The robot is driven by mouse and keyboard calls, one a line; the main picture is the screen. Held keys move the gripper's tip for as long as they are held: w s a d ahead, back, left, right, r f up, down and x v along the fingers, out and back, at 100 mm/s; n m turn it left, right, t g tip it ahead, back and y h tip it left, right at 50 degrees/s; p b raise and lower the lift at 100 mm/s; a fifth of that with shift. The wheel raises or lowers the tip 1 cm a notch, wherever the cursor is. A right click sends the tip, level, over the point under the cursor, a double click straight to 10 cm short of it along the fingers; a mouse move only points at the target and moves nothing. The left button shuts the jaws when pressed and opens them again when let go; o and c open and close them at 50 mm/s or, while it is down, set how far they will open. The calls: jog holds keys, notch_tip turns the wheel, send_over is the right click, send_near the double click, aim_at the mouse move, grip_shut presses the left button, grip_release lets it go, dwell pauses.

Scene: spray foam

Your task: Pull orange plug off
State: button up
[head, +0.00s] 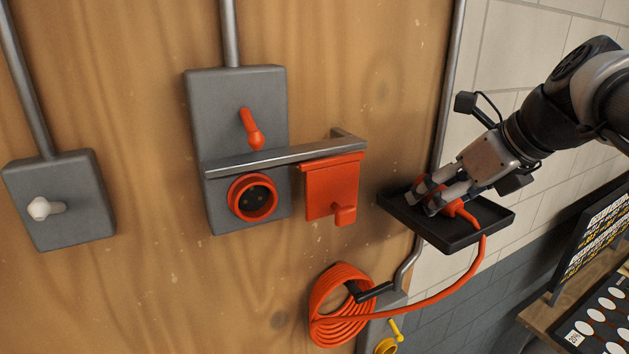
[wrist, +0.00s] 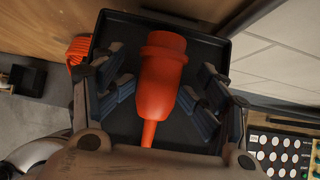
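The orange plug (wrist: 162,80) lies on a black tray (wrist: 212,50). Its cable end points toward my gripper in the wrist view. In the head view the plug (head: 459,209) is partly hidden by the fingers, and the tray (head: 466,240) sits right of the wooden panel. My gripper (head: 427,197) is at the tray with its fingers on either side of the plug. The orange socket (head: 235,198) on the panel is empty.
A grey switch box (head: 205,100) carries an orange lever (head: 251,131). A grey bar (head: 285,156) crosses it, with an orange cover (head: 332,185) beside the socket. Coiled orange cable (head: 325,308) hangs below. A panel with white buttons (head: 600,325) stands at lower right.

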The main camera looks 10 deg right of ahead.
jog(key=shift+s+f, duration=0.2)
jog(key=shift+f, duration=0.1)
jog(key=v, duration=1.2)
jog(key=shift+r, duration=0.3)
jog(key=shift+w, duration=0.1)
